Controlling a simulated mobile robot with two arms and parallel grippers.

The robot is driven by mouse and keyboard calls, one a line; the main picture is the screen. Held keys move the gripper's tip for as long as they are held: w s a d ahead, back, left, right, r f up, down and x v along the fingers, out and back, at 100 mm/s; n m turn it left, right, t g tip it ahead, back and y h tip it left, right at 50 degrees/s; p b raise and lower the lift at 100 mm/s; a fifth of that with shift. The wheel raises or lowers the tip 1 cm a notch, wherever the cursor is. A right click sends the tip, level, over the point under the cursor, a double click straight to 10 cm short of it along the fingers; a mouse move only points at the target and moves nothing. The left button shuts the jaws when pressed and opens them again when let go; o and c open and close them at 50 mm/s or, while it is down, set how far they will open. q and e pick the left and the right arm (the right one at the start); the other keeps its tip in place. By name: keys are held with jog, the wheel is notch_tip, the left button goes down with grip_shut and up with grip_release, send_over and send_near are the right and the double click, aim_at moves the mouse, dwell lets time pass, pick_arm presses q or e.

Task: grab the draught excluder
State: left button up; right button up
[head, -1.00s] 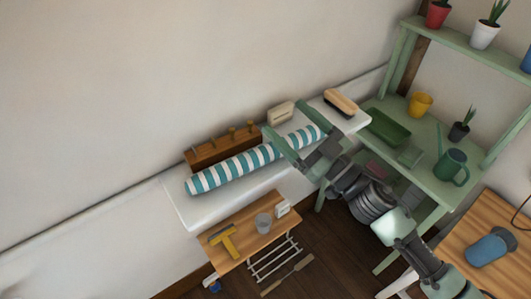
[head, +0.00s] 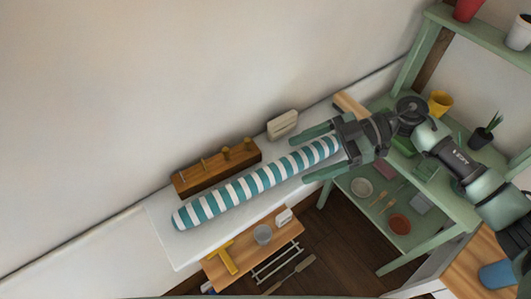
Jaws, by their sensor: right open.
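The draught excluder (head: 250,184) is a long tube with teal and white stripes. It lies lengthwise on a white shelf (head: 181,250) against the wall. My right gripper (head: 316,153) is at its upper right end, its two green fingers apart, one on each side of the tube's end. I cannot tell whether the fingers touch it. My left gripper is not in view.
Behind the tube stand a wooden peg block (head: 215,168) and a cream box (head: 283,124). A wooden stand (head: 276,247) with a grey cup (head: 263,233) and a yellow tool (head: 222,258) is below. A green shelf rack (head: 408,240) with pots stands right.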

aim_at(268, 170)
jog(key=shift+d+r, duration=0.1)
jog(key=shift+s, duration=0.15)
jog(key=p+x, duration=0.1)
jog(key=x, duration=0.2)
jog(key=shift+r, duration=0.2)
jog(key=x, duration=0.2)
jog(key=p+x, duration=0.1)
jog(key=x, duration=0.1)
jog(key=shift+a+r, duration=0.15)
jog(key=shift+a, duration=0.35)
grip_shut()
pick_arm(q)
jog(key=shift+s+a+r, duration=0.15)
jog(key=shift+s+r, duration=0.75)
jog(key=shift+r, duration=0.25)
pick_arm(e)
jog(key=shift+f, duration=0.2)
